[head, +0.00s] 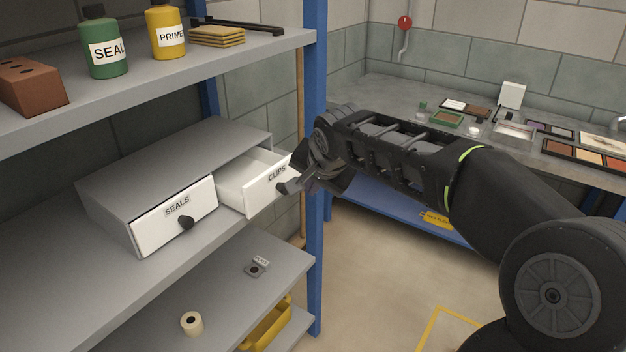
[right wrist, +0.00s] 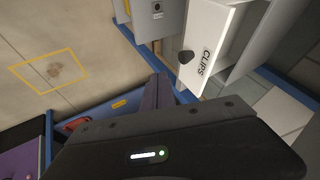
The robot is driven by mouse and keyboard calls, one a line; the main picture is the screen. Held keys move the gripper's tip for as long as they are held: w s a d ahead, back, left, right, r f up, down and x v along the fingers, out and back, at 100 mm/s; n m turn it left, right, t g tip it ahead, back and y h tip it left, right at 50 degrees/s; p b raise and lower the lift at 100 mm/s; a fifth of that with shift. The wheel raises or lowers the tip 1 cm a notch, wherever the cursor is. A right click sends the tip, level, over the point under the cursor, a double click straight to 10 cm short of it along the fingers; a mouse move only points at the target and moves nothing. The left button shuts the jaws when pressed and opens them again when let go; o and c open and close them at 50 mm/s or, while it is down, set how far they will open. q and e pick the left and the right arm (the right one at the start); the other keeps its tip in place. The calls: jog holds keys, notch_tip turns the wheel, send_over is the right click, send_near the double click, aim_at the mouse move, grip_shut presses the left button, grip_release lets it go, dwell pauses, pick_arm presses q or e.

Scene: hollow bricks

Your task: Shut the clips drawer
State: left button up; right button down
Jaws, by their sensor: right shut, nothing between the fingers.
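The clips drawer (head: 252,183), white with a CLIPS label, stands pulled out of the right side of a grey two-drawer cabinet (head: 170,165). The right wrist view shows its front (right wrist: 215,50) with a dark knob (right wrist: 186,57). My right gripper (head: 284,187) is at the drawer's front near the label and knob, and is shut with nothing in it. I cannot tell whether it touches the front. The seals drawer (head: 165,226) beside it is flush with the cabinet. My left gripper is not in view.
A blue shelf post (head: 316,250) stands just right of the drawer. The upper shelf (head: 150,88) holds a brick, a green can and a yellow can. A lower shelf (head: 225,285) holds a tape roll (head: 191,323). A bench with trays (head: 440,95) is at the right.

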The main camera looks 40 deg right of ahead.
aim_at(280, 186)
jog(key=w+f+p, duration=0.2)
jog(key=w+f, duration=0.2)
jog(key=w, duration=0.3)
jog(key=shift+w+f, duration=0.15)
jog(key=shift+f, duration=0.25)
jog(key=w, duration=0.1)
jog(key=w+b, duration=0.1)
jog(key=w+a+b, duration=0.1)
jog(key=shift+w+f, duration=0.25)
jog(key=w, duration=0.2)
jog(key=w+a, duration=0.1)
jog(key=w, duration=0.1)
jog(key=w+a, duration=0.1)
jog(key=w, duration=0.1)
jog(key=shift+r, duration=0.25)
jog(key=shift+d+r, duration=0.1)
jog(key=shift+r, duration=0.05)
